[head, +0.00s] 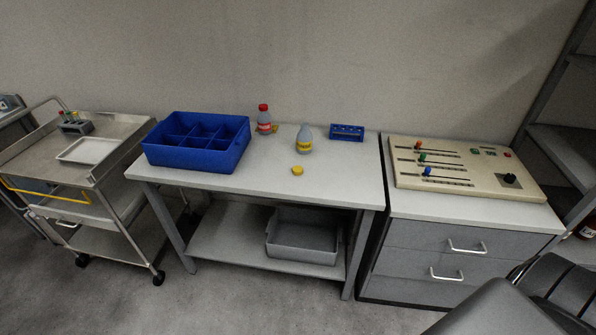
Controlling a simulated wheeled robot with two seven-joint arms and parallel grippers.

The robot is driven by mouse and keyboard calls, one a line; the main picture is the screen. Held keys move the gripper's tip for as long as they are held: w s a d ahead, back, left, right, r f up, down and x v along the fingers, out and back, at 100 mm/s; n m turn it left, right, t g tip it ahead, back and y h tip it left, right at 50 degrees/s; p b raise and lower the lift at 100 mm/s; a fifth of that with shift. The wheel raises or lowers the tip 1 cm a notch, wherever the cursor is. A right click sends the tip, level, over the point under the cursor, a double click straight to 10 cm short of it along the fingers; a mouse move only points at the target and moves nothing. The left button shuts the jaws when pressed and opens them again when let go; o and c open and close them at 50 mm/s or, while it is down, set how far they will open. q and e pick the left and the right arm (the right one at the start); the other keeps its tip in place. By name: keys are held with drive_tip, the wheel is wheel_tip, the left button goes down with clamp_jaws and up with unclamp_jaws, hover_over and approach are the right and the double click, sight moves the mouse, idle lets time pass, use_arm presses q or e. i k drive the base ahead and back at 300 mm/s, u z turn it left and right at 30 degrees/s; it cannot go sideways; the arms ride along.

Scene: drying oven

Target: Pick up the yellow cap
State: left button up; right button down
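The yellow cap (297,170) lies on the light table top (270,184), near the middle towards the front edge. A bottle with a yellow label (304,140) stands upright just behind the cap, apart from it, and appears to have no cap on. A dark part of my own body shows at the bottom right corner. Neither of my grippers can be seen in the head view.
A blue divided crate (196,164) stands on the table's left. A red-capped bottle (264,121) and a blue rack (347,132) stand behind. A control panel (462,168) is on the right cabinet. A steel trolley (120,127) stands left. Table space around the cap is clear.

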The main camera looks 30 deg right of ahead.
sight(297, 170)
drive_tip(key=z, duration=0.55)
drive_tip(key=k, duration=0.6)
drive_tip(key=z, duration=0.15)
drive_tip(key=i, duration=0.3)
drive_tip(key=u, duration=0.9)
drive_tip(key=i, duration=1.55)
drive_tip(key=z, duration=0.8)
